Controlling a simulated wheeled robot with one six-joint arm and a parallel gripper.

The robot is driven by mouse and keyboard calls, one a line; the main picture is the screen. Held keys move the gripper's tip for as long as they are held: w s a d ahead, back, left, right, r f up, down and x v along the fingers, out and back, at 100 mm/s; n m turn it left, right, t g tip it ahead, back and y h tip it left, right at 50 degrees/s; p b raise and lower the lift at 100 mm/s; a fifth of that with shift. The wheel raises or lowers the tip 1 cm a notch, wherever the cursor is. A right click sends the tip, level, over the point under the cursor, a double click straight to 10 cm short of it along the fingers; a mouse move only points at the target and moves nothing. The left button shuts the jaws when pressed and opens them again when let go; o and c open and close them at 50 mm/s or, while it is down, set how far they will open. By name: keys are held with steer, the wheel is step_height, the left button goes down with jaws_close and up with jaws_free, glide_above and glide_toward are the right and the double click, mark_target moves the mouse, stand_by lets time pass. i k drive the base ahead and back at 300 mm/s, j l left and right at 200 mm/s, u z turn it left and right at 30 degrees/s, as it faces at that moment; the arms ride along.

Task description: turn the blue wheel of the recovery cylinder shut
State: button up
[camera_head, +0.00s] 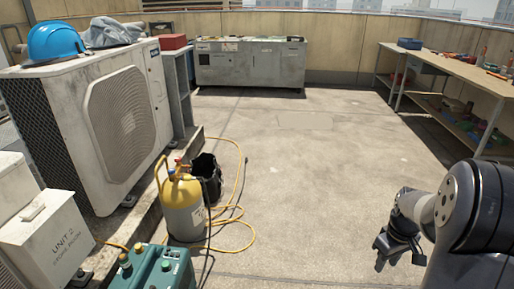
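The recovery cylinder (184,212), grey with a yellow top, stands upright on the roof floor left of centre. A yellow hose is by its valve, and small reddish fittings (178,168) show at its top. I cannot make out a blue wheel there; the valve area is small and partly covered by the cylinder's yellow collar. My gripper (398,260) hangs at the lower right, well to the right of the cylinder and apart from it. Its fingers look spread, with nothing between them.
A black bucket (207,176) stands right behind the cylinder, and a yellow hose (246,225) loops on the floor. A green machine (164,272) stands in front. A condenser unit (121,115) is at left, a workbench (462,72) at right. The middle floor is clear.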

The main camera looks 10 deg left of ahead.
mark_target(172, 171)
steer(key=i+u, duration=0.15)
steer(key=i, duration=0.7)
steer(key=i+l+u, duration=0.15)
steer(key=i, duration=0.65)
steer(key=i+u, duration=0.25)
steer(key=u, duration=0.2)
steer(key=i+l+u, duration=0.15)
steer(key=u, duration=0.3)
steer(key=i+l+u, duration=0.25)
steer(key=u, duration=0.2)
steer(key=i+l+u, duration=0.25)
steer(key=u, duration=0.2)
steer(key=i+l+u, duration=0.2)
steer(key=u, duration=0.3)
steer(key=i+l+u, duration=0.2)
steer(key=u, duration=0.3)
steer(key=i+l+u, duration=0.1)
steer(key=l+u, duration=0.35)
steer(key=i+j, duration=0.05)
